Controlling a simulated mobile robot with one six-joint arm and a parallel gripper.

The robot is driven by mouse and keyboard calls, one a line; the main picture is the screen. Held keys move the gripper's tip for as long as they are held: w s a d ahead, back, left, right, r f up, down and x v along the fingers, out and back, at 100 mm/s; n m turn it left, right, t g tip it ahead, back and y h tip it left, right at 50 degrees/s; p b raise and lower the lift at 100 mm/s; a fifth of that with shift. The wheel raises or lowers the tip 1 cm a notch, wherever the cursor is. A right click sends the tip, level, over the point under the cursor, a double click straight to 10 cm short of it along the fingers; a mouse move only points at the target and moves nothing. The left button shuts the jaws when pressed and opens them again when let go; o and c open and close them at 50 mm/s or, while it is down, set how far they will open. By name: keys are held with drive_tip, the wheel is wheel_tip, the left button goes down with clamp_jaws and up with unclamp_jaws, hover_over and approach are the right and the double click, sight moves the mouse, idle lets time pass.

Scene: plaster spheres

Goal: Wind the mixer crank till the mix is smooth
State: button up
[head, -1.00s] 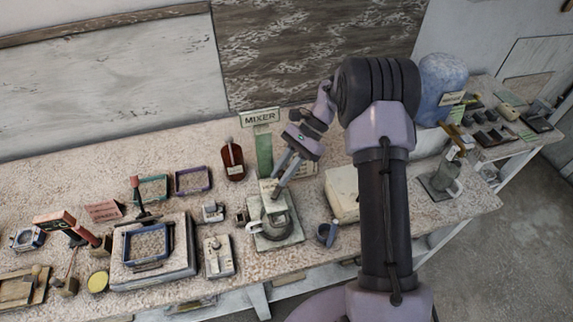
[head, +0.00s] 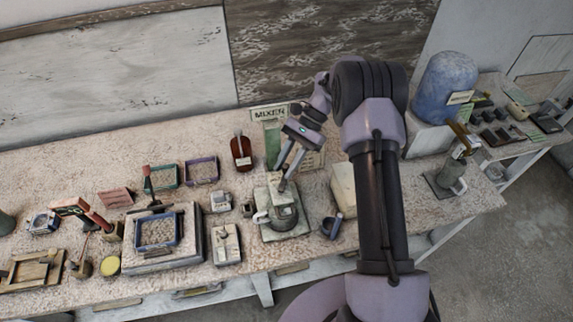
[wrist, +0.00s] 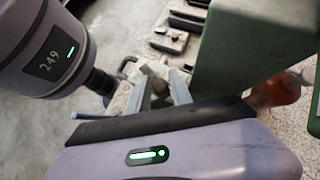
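The mixer (head: 273,150) is a green-grey machine with an upright column under a "MIXER" sign. A round grey bowl (head: 284,222) with a pale handle at its left sits on its base. My gripper (head: 284,184) reaches down over the bowl from the upper right. In the wrist view, my gripper's two fingers (wrist: 160,92) stand on either side of a small brownish crank knob (wrist: 160,84) and appear closed on it. The green column (wrist: 245,50) is close beside them. The mix inside the bowl cannot be made out.
A dark red scoop-like holder (head: 241,152) stands left of the mixer. A cream box (head: 343,188) and a small dark blue cup (head: 331,227) are close at its right. A tray on a block (head: 158,232) and small items crowd the bench farther left.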

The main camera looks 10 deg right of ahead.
drive_tip(key=shift+o, duration=0.9)
